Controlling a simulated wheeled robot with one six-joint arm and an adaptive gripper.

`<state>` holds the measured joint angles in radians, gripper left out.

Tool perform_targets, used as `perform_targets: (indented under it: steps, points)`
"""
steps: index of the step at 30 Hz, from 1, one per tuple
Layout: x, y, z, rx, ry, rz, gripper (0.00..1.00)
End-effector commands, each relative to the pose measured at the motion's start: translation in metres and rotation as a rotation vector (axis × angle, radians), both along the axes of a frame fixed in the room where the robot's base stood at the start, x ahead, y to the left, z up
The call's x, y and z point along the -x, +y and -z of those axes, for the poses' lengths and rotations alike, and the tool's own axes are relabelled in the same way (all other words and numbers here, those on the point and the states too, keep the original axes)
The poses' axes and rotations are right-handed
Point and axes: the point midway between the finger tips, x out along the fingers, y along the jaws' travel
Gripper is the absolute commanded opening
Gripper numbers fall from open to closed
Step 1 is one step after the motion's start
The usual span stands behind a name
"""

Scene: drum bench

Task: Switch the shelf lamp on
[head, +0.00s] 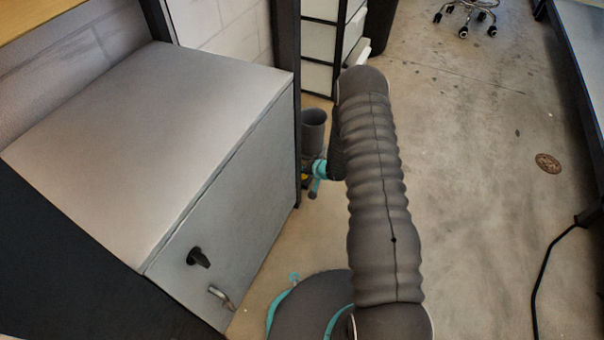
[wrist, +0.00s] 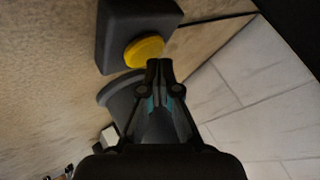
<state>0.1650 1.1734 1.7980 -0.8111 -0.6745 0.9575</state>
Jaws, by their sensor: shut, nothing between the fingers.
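In the wrist view a dark box (wrist: 112,35) carries a round yellow button (wrist: 145,52). My gripper (wrist: 158,66) is shut and empty, its fingertips at the lower right edge of the button in the picture. I cannot tell whether they touch it. No lamp can be made out for sure in either view, and whether any light is lit does not show. In the head view my arm reaches away past the grey cabinet, and the fingertips cannot be made out. A small yellow spot (head: 304,177) shows beside the teal part there; I cannot tell if it is the button.
A grey cabinet (head: 160,120) with a black knob and a metal handle fills the left of the head view. A dark post (head: 286,60) stands at its far corner. A dark curved thing (wrist: 122,92) lies behind my fingers in the wrist view.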

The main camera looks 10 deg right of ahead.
Motion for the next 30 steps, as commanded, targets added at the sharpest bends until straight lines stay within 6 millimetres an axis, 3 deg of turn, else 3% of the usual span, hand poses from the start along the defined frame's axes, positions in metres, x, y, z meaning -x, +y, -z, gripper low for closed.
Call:
perform_targets:
  steps: [4, 17, 30]
  points:
    - [0.0, 0.0, -0.01, 0.0, 0.0, 0.0, 0.0]
    - [0.0, 0.0, -0.013, 0.0, 0.0, 0.0, 0.0]
    - [0.0, 0.0, -0.049, 0.0, -0.001, 0.001, 0.0]
